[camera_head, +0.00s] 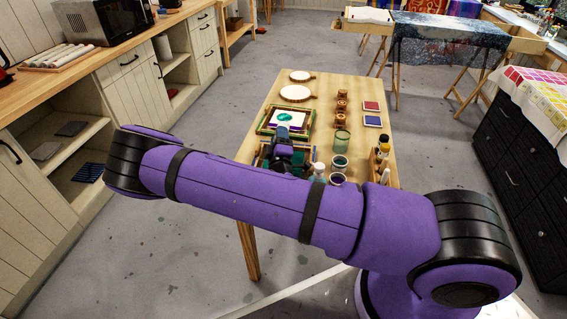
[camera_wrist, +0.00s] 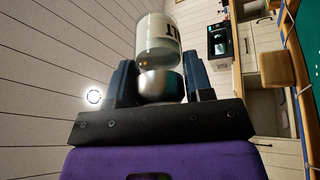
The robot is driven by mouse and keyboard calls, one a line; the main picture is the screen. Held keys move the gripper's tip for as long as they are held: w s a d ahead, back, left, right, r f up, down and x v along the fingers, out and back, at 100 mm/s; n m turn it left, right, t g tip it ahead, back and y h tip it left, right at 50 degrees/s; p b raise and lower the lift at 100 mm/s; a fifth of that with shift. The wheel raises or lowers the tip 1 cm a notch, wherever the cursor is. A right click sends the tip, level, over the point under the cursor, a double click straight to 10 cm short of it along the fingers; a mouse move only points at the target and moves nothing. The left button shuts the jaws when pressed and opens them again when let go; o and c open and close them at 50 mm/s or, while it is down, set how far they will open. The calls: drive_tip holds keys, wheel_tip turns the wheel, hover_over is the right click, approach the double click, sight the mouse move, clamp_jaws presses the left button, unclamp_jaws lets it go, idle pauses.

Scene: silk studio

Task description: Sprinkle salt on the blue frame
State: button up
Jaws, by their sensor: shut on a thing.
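My gripper (camera_head: 284,134) is over the near part of the work table. In the wrist view my gripper (camera_wrist: 162,88) is shut on a salt shaker (camera_wrist: 158,38), a clear and whitish body with dark lettering and a rounded metal end between the fingers. In the head view the shaker cannot be made out. A frame with blue edging (camera_head: 315,155) and teal fabric lies under my gripper, mostly hidden by my arm. A green surface (camera_wrist: 309,45), likely its fabric, shows at the right of the wrist view, beside the shaker. I cannot tell whether salt is falling.
Jars (camera_head: 342,140), bottles (camera_head: 383,152) and wooden stamps (camera_head: 341,104) stand to the right. Two round hoops (camera_head: 297,93) lie at the far end. A counter (camera_head: 110,62) runs along the left.

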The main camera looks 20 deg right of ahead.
wheel_tip(320, 180, up, 2)
drive_tip(key=shift+r, duration=0.2)
drive_tip(key=shift+s+r, duration=0.1)
drive_tip(key=shift+s, duration=0.05)
drive_tip(key=shift+f, duration=1.2)
drive_tip(key=shift+w+f, duration=0.25)
drive_tip(key=shift+s+r, duration=0.15)
